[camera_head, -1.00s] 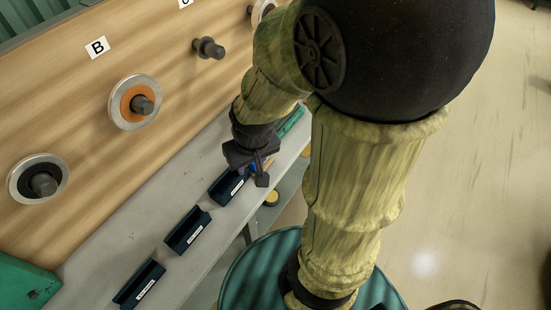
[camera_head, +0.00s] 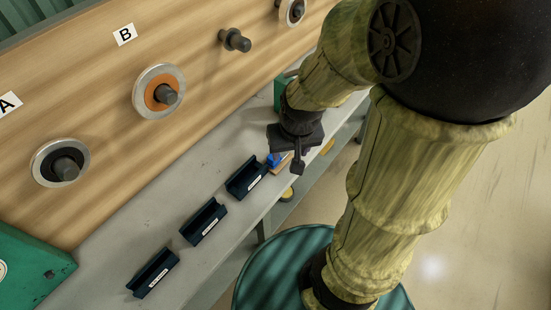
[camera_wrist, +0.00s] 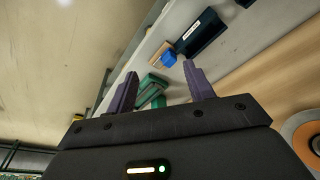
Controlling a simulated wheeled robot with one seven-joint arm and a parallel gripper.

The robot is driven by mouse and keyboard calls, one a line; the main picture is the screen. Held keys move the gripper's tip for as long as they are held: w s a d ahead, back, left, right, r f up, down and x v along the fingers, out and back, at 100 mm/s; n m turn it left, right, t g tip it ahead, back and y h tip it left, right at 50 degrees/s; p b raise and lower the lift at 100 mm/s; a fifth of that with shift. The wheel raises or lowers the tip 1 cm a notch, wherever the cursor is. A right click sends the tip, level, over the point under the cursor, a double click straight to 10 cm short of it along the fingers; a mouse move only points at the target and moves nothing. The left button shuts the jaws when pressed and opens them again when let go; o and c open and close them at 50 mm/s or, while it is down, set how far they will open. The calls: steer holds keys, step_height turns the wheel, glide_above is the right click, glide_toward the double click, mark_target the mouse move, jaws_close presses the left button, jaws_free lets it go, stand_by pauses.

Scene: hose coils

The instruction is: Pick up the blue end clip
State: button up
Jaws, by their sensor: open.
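The blue end clip (camera_wrist: 169,58) is a small blue block on the grey shelf, beside a tan block (camera_wrist: 160,50) and a dark labelled tray. In the head view the blue clip (camera_head: 274,159) shows just left of my gripper (camera_head: 300,160), partly hidden by it. In the wrist view my gripper (camera_wrist: 160,85) has its two purple fingers apart with nothing held. The clip lies beyond the fingertips, between their lines and closer to the right finger.
Dark labelled trays (camera_head: 203,221) stand in a row along the grey shelf (camera_head: 130,225). Green pieces (camera_wrist: 151,90) lie on the shelf near the clip. Pegs, some with hose coils (camera_head: 159,92), stick out of the wooden board behind. A teal drum top (camera_head: 262,265) stands below the shelf.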

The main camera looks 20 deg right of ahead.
steer(key=w+f+m+g, duration=0.2)
steer(key=w+f+m, duration=0.2)
steer(key=w+m, duration=0.6)
steer(key=w, duration=0.4)
steer(key=shift+a, duration=0.25)
step_height(320, 180, down, 12)
steer(key=shift+f+p, duration=0.15)
steer(key=shift+p, duration=0.55)
steer(key=shift+s+f, duration=0.1)
